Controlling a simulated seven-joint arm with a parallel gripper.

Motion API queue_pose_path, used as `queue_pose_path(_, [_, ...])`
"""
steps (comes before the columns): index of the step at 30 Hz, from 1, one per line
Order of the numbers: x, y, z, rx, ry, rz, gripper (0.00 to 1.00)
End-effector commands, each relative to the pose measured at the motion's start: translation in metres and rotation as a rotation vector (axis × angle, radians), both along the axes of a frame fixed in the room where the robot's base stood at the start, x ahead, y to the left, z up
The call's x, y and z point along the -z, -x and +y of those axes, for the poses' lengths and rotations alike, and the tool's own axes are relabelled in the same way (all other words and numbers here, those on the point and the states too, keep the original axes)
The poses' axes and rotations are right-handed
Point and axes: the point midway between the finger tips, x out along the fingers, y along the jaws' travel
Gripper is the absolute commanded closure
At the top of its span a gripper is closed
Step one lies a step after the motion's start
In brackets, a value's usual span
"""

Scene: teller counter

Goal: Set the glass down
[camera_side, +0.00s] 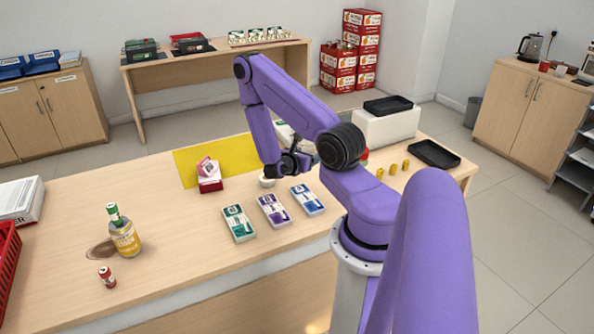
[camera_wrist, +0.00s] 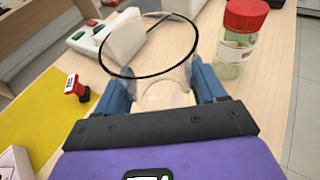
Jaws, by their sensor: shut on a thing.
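In the wrist view, a clear glass (camera_wrist: 152,58) with a dark rim stands between the two blue fingers of my gripper (camera_wrist: 162,86). My gripper is shut on it, with a finger on each side, and the glass mouth faces the camera. Light wood counter shows through the glass. In the side view, my gripper (camera_side: 287,166) is over the counter (camera_side: 165,225), right of the yellow mat (camera_side: 190,160). The glass cannot be made out there, and whether its base touches the counter cannot be told.
A red-lidded jar (camera_wrist: 240,45) stands close right of the glass. A white device with buttons (camera_wrist: 108,38) is beyond it on the left, and a red stamp (camera_wrist: 77,88) nearer. Three banknote packs (camera_side: 273,211) lie in front. A bottle (camera_side: 124,238) stands left, with bare counter between.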

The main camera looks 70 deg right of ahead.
Motion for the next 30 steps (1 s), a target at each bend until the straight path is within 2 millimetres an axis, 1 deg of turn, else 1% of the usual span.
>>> queue_pose_path(1, [0.005, -0.005, -0.009, 0.004, 0.002, -0.004, 0.66])
queue_pose_path(9, [0.028, -0.034, -0.053, 0.002, 0.002, -0.002, 0.66])
queue_pose_path(15, [0.059, -0.047, -0.071, 0.001, 0.000, 0.001, 0.66])
queue_pose_path(19, [0.072, -0.054, -0.081, 0.000, 0.001, 0.001, 0.66])
queue_pose_path(26, [0.082, -0.058, -0.088, 0.000, 0.001, 0.001, 0.66])
queue_pose_path(28, [0.088, -0.061, -0.091, 0.000, 0.001, 0.001, 0.66])
queue_pose_path(30, [0.099, -0.060, -0.090, -0.001, -0.001, 0.004, 0.66])
